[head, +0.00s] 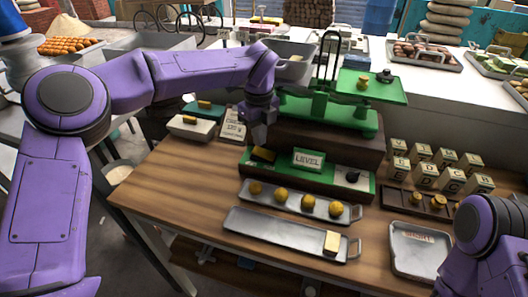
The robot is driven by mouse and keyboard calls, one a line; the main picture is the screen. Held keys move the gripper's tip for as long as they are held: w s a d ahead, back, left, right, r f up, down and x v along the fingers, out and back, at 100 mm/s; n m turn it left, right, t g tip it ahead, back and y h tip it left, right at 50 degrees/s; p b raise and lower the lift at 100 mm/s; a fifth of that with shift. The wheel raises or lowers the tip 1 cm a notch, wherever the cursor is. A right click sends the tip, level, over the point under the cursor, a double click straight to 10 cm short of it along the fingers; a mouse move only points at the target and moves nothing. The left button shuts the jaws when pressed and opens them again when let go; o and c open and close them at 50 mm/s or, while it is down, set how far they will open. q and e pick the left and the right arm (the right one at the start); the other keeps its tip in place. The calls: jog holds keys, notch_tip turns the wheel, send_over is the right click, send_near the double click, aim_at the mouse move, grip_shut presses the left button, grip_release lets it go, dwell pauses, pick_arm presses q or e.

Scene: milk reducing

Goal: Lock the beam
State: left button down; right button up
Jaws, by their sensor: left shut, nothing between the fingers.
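A green balance scale (324,112) stands on a dark wooden block at the back of the table. A grey scoop pan (290,52) is on its left, and a flat green plate (372,86) on its right carries a brass weight (362,82) and a black weight (384,76). In front is a green panel (285,171) with a LEVEL sign (308,160), a yellow block-like handle (263,154) and a black knob (352,176). My left gripper (264,138) is shut and empty, pointing down just above the yellow handle; contact is unclear. My right gripper is out of view.
Grey trays hold several yellow balls (308,201) and a pale block (331,243). Lettered blocks (425,175), a brass weight rack (420,203) and an empty tray (415,245) fill the right side. The table's left front (180,190) is clear.

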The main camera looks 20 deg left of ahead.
aim_at(259, 151)
pick_arm(q)
jog(key=shift+f+b, duration=1.2)
jog(key=shift+f, duration=0.35)
dwell(0.5)
notch_tip(259, 151, up, 7)
jog(key=p, duration=0.5)
jog(key=shift+r, duration=0.15)
dwell(0.3)
